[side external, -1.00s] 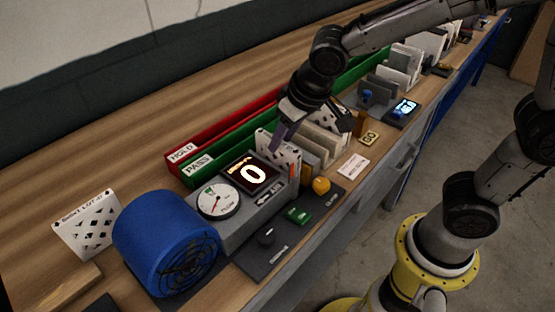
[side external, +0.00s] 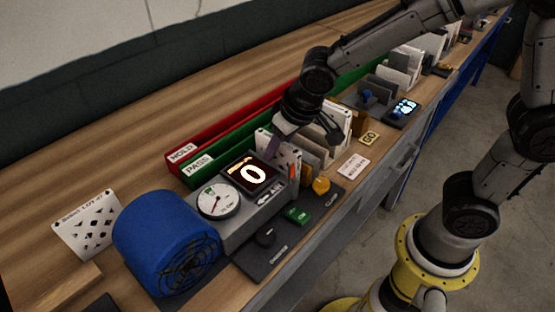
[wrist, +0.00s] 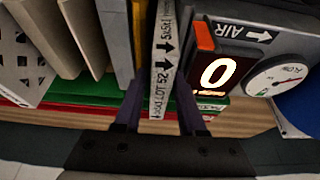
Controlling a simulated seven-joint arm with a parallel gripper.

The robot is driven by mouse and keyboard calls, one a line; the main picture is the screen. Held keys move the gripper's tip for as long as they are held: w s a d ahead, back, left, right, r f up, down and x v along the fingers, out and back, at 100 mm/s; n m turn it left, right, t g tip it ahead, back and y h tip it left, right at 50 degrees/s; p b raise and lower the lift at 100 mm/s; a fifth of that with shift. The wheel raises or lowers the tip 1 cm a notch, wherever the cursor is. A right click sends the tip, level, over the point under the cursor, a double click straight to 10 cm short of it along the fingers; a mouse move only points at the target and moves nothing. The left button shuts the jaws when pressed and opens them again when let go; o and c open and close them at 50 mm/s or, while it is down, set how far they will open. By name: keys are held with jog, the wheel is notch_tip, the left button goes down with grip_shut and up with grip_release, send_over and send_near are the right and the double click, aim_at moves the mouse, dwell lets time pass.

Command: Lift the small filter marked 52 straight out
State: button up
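The filter marked LOT 52 (wrist: 163,62) stands on edge in the wrist view, its printed white edge with black arrows facing me. My gripper (wrist: 160,95) is open, with one dark finger on each side of the filter's near end. Narrow gaps show between the fingers and the filter, so it does not look gripped. In the side view my gripper (side external: 303,143) is low over the slot area, partly hiding the filter. The filter's lower part is hidden.
The tester's display (wrist: 215,73) reads 0, close beside the filter, with a round gauge (side external: 219,202). A yellow-edged panel (wrist: 123,45) and other upright panels stand close on the other side. Green (side external: 205,168) and red (side external: 182,153) trays lie behind. A blue fan (side external: 165,245) stands left.

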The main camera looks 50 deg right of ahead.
dwell(0.3)
grip_shut()
dwell(0.3)
